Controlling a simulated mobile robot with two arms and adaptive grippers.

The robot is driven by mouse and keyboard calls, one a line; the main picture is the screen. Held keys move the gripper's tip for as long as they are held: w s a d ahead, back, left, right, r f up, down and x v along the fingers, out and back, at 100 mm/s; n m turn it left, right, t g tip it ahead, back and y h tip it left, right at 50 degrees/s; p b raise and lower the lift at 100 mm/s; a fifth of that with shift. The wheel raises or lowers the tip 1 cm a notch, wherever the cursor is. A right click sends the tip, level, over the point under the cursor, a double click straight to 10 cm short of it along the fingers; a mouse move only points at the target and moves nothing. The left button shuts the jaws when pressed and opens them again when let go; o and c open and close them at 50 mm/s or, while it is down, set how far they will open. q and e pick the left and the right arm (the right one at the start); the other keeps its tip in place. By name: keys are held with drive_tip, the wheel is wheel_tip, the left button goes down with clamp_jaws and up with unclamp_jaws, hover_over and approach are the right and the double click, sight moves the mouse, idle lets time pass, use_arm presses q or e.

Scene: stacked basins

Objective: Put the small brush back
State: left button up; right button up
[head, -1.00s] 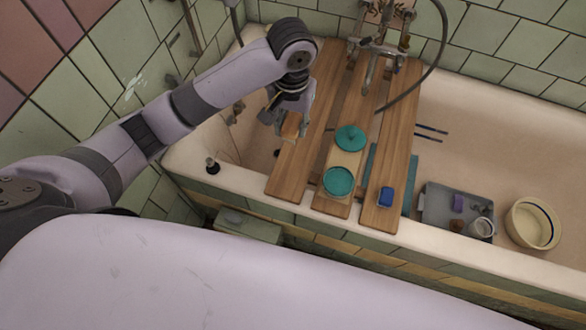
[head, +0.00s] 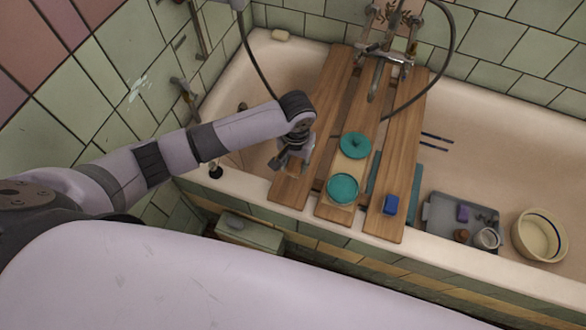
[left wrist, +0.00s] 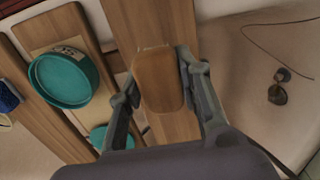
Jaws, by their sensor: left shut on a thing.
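The small brush (left wrist: 160,80) shows as a brown wooden block in the left wrist view, with a pale edge along one side. My left gripper (left wrist: 163,85) is shut on it, one finger on each side. In the head view the left gripper (head: 291,164) is over the near part of the left wooden plank (head: 322,127) across the bathtub. The brush is mostly hidden there by the gripper. I cannot tell whether the brush touches the plank. My right gripper is in neither view.
A teal round tub (head: 342,188) and a teal lid (head: 355,145) lie on the middle plank, right of the gripper. A blue sponge (head: 390,205) is on the right plank. A grey tray (head: 432,212) and a cream basin (head: 521,241) stand farther right. A faucet (head: 375,75) is behind.

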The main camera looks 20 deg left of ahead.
sight(295, 171)
use_arm(q)
drive_tip(key=shift+f+p, duration=0.45)
drive_tip(key=shift+f, duration=1.5)
drive_tip(key=shift+f, duration=0.1)
drive_tip(key=o, duration=1.2)
drive_tip(key=shift+f, duration=0.15)
drive_tip(key=r, duration=1.7)
drive_tip(key=shift+s+a+r, duration=0.2)
drive_tip(key=shift+a+r, duration=0.05)
